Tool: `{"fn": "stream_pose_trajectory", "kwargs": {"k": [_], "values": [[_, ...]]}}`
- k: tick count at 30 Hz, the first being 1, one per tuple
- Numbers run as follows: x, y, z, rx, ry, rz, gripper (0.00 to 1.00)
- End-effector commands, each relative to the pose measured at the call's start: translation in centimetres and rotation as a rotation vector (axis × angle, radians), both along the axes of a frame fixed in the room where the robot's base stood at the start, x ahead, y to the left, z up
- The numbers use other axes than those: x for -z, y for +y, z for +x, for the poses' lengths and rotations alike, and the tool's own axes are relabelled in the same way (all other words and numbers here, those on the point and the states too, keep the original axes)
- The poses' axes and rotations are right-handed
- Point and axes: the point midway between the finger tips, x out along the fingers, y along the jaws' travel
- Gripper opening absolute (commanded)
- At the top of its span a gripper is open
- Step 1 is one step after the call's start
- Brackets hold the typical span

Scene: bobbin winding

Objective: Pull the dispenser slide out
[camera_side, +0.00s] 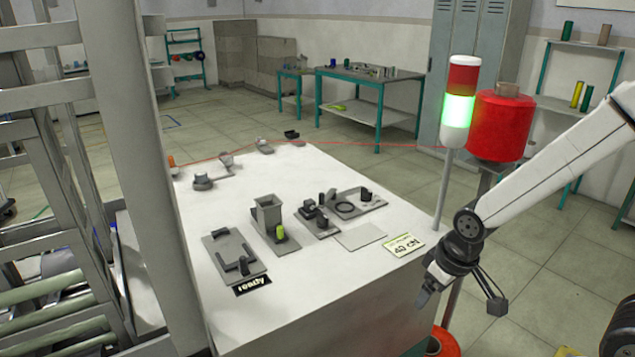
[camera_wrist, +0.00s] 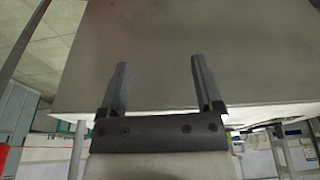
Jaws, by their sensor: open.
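The dispenser (camera_side: 268,212) is a grey upright hopper on a flat base, standing near the middle of the white bench. A yellow-green bobbin (camera_side: 280,232) sits at its front foot. The dispenser slide cannot be told apart from the base at this size. My gripper (camera_side: 422,300) hangs beyond the bench's right front corner, well to the right of the dispenser and apart from it. In the wrist view my gripper (camera_wrist: 158,80) is open, with two parallel fingers and nothing between them. The dispenser does not show in the wrist view.
On the white bench (camera_side: 300,290), a grey plate with a handle (camera_side: 235,255) lies left of the dispenser. A winding unit (camera_side: 345,207) and a "43 cN" card (camera_side: 403,245) lie to its right. A signal tower (camera_side: 458,105) and red thread cone (camera_side: 500,128) stand behind my arm.

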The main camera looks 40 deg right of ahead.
Motion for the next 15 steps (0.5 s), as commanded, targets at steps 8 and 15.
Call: {"fn": "stream_pose_trajectory", "kwargs": {"k": [8, 15], "values": [[-0.5, 0.0, 0.8, 0.006, -0.006, 0.001, 0.47], [-2.9, 0.4, 4.4, 0.039, -0.018, 0.012, 0.47]]}}
